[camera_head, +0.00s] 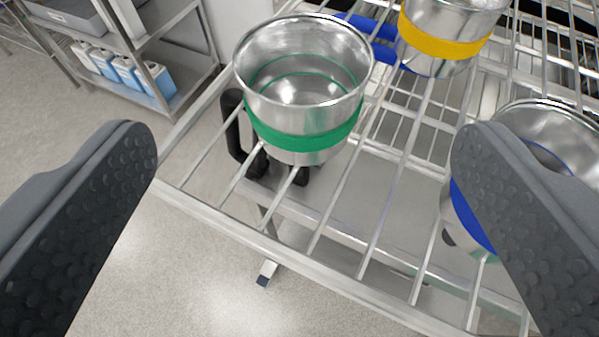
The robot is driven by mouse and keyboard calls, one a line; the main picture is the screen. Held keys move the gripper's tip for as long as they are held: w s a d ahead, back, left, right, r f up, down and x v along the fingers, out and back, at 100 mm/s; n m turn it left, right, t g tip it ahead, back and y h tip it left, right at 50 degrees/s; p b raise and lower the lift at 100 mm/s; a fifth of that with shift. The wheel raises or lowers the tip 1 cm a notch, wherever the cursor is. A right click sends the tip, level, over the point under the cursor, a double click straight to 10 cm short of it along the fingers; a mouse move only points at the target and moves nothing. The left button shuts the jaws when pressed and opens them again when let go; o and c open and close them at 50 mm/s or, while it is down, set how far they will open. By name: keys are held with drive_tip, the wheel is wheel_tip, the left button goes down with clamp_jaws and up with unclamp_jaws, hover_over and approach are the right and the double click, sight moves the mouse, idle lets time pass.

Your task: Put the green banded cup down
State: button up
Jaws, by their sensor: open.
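The green banded cup (305,127) is a shiny metal cup with a green band, upright and open at the top. It stands on a wire rack (290,262) near the rack's left front corner. My gripper (305,150) is open, its two dark padded fingers wide apart at the left and right of the view. The cup lies between them in the picture, farther out than the fingertips, and neither finger is seen touching it.
A blue banded cup (470,217) stands partly behind my right finger. A yellow banded cup (440,45) stands at the back right. A metal shelf (175,40) with blue-white bottles (125,70) is at the upper left. Floor shows left of the rack.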

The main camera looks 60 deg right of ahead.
drive_tip(key=shift+s+a+r, duration=0.1)
drive_tip(key=shift+s+a, duration=0.05)
drive_tip(key=shift+a, duration=0.15)
drive_tip(key=a+r+n+t+y, duration=0.35)
drive_tip(key=a+r, duration=1.15)
drive_tip(key=r, duration=0.5)
drive_tip(key=s+a+r+n+t+y, duration=0.2)
drive_tip(key=s+a+r+n+y, duration=0.2)
drive_tip(key=r, duration=0.5)
drive_tip(key=s+a+r+n+t+y, duration=0.3)
drive_tip(key=s+a+r+n+y, duration=0.1)
drive_tip(key=a+r, duration=0.4)
drive_tip(key=shift+s+r, duration=0.65)
drive_tip(key=shift+s, duration=0.15)
wheel_tip(320, 180, down, 2)
drive_tip(key=shift+a+f+n+b, duration=0.15)
drive_tip(key=shift+n+b, duration=0.1)
drive_tip(key=shift+b, duration=0.9)
